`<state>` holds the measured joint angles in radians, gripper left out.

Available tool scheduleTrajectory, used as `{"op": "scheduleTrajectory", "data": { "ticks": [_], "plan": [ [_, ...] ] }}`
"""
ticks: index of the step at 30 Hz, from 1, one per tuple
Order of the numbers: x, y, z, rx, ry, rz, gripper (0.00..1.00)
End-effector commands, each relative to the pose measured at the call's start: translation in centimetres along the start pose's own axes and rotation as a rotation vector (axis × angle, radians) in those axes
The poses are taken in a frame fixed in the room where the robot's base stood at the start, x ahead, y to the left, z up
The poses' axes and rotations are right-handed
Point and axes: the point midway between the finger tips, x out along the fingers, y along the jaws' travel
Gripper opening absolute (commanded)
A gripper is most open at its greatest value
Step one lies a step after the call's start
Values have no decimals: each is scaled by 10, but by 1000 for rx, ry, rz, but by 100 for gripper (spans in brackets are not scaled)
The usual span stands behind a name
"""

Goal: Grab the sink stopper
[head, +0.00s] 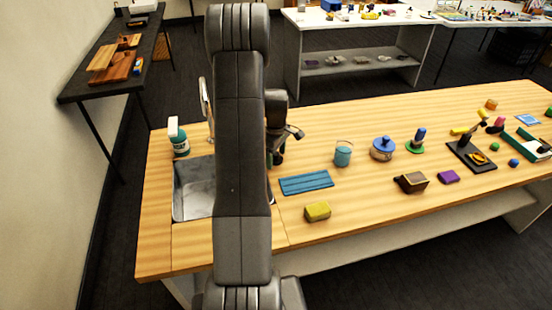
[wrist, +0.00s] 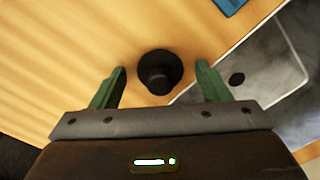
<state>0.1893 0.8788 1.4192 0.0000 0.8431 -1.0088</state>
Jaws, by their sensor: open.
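The sink stopper (wrist: 158,72) is a black round piece with a narrower upright part, standing on the wooden counter by the sink's edge in the wrist view. My gripper (wrist: 161,67) is open, with one green finger on each side of the stopper and a gap to both. In the head view my own arm covers much of this spot, and I cannot make out the stopper for sure there. The grey metal sink (head: 192,190) is left of my arm; in the wrist view its basin (wrist: 285,70) with a dark drain hole lies to the right.
A soap bottle (head: 178,137) and a tap (head: 207,105) stand by the sink. A blue ribbed mat (head: 306,182), a yellow sponge (head: 317,211), a cup of blue liquid (head: 343,153) and a blue-lidded jar (head: 382,148) are to the right. The counter's front strip is mostly clear.

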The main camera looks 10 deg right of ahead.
Motion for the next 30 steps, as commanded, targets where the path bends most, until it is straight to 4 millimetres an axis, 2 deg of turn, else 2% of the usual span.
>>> {"op": "scheduleTrajectory", "data": {
  "ticks": [2,9,16,20,23,30],
  "plan": [
    [0,0,0,0,0,0,68],
    [0,0,0,0,0,0,22],
    [-1,0,0,0,0,0,22],
    [-9,0,0,0,1,2,22],
    [-23,1,0,0,2,3,22],
    [-71,1,0,0,3,4,22]
  ]
}}
